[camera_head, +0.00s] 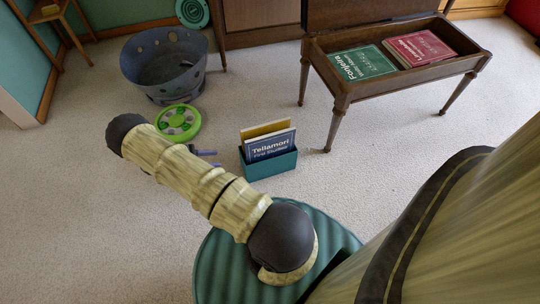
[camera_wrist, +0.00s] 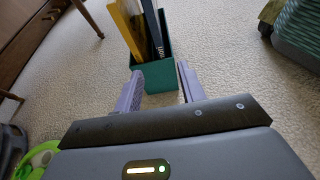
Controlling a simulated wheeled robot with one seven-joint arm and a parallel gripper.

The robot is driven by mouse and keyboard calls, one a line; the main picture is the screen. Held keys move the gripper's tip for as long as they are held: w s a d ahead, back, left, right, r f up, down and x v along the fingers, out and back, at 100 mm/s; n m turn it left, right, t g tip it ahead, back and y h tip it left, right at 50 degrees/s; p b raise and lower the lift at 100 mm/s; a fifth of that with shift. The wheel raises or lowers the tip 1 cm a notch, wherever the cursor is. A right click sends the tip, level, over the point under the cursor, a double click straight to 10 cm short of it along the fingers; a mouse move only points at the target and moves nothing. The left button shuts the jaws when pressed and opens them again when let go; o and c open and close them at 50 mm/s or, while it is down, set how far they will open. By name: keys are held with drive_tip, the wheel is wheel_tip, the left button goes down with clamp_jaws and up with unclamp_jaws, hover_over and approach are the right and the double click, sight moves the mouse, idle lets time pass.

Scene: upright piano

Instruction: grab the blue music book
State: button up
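The blue music book (camera_head: 268,145), lettered "Tellamori", stands upright in a small teal box (camera_head: 270,166) on the carpet, in front of a yellow book (camera_head: 265,128). In the wrist view the blue book (camera_wrist: 155,32) shows as a dark, edge-on shape beside the yellow book (camera_wrist: 127,28), above the teal box (camera_wrist: 156,75). My gripper (camera_wrist: 156,80) is open, its two lilac fingers apart, with no book between them. Its fingertips appear close to the near side of the box. In the head view my arm hides most of the gripper, and only bits of the fingers show left of the box.
An open piano bench (camera_head: 343,91) holds a green book (camera_head: 362,64) and a red book (camera_head: 420,48) at the upper right. A grey tub (camera_head: 165,85) and a green round toy (camera_head: 178,122) stand behind my arm. Carpet is clear between box and bench.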

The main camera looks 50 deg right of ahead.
drive_tip(key=b, duration=0.5)
approach(254, 155)
drive_tip(key=s+d+f, duration=0.1)
drive_tip(key=d+f, duration=0.2)
drive_tip(key=shift+s+d+f, duration=0.1)
drive_tip(key=shift+s+d, duration=0.2)
drive_tip(key=shift+d, duration=0.3)
drive_tip(key=shift+b, duration=0.3)
drive_tip(key=shift+s+d+f+b, duration=0.15)
drive_tip(key=shift+d+f+b, duration=0.1)
drive_tip(key=shift+d+b, duration=0.1)
drive_tip(key=b+x, duration=0.3)
drive_tip(key=x, duration=0.1)
drive_tip(key=shift+d, duration=0.2)
drive_tip(key=shift+r, duration=0.1)
clamp_jaws()
